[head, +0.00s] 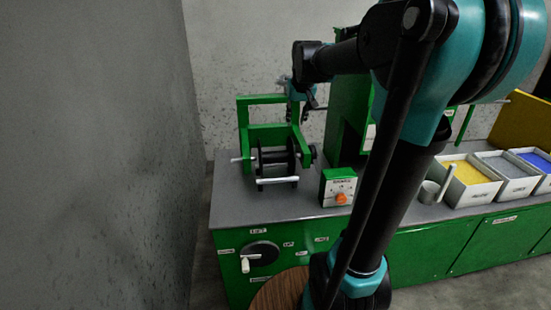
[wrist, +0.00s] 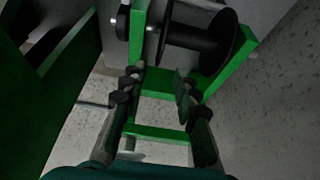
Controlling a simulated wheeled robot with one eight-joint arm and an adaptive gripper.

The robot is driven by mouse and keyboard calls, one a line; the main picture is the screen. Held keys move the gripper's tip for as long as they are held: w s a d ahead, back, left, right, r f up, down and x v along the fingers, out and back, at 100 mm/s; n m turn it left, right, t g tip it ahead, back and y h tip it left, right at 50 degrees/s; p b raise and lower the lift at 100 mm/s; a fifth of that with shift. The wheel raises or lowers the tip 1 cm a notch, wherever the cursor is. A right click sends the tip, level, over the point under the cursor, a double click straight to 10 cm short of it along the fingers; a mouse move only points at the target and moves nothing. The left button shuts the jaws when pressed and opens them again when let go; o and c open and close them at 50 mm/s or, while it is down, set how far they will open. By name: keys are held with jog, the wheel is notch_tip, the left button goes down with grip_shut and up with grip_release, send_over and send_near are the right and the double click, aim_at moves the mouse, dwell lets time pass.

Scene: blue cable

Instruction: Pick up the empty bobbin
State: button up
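A black empty bobbin (head: 276,158) with round flanges sits on a shaft in a green frame (head: 262,100) on the grey bench top. In the wrist view the bobbin (wrist: 197,45) lies at the top, beyond the fingertips, with a bare dark core. My gripper (head: 300,113) is above and behind the bobbin, close to the frame's upright. In the wrist view my gripper (wrist: 157,90) is open, with green bars of the frame seen between its fingers. It is apart from the bobbin; whether a finger touches the frame cannot be told.
A control box (head: 339,186) with an orange knob stands right of the frame. A tall green housing (head: 345,115) is close behind. Trays of yellow (head: 468,173) and blue material and a metal cup (head: 430,191) are further right. A grey wall is at left.

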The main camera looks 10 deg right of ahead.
aim_at(292, 140)
jog(key=x, duration=0.7)
jog(key=shift+w+f, duration=0.15)
jog(key=shift+f, duration=0.1)
jog(key=shift+x, duration=2.6)
jog(key=shift+w+a, duration=0.1)
grip_shut()
